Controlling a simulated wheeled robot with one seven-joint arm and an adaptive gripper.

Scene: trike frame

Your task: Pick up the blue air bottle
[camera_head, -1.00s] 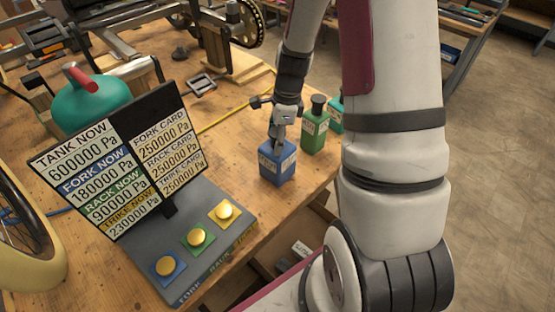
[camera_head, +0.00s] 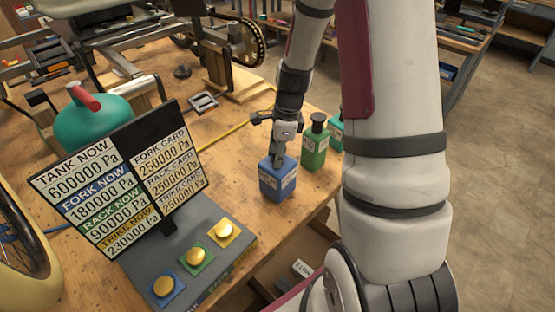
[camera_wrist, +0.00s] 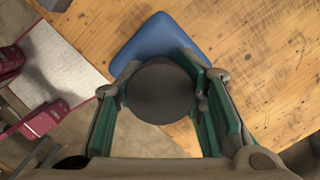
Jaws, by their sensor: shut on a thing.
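The blue air bottle (camera_head: 277,182) is a square blue bottle with a pale label, upright near the right edge of the wooden bench. My gripper (camera_head: 279,157) comes down on it from above and is shut on its neck and cap. In the wrist view the round dark cap (camera_wrist: 163,92) sits between the two fingers, with the blue shoulder of the bottle (camera_wrist: 152,38) behind it. I cannot tell whether its base touches the bench.
A green bottle (camera_head: 314,148) stands just right of the blue one, with a teal bottle (camera_head: 336,131) behind it, partly hidden by my arm. A pressure board (camera_head: 168,225) and button panel (camera_head: 226,262) stand at left. The bench (camera_head: 232,165) is clear left of the bottle.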

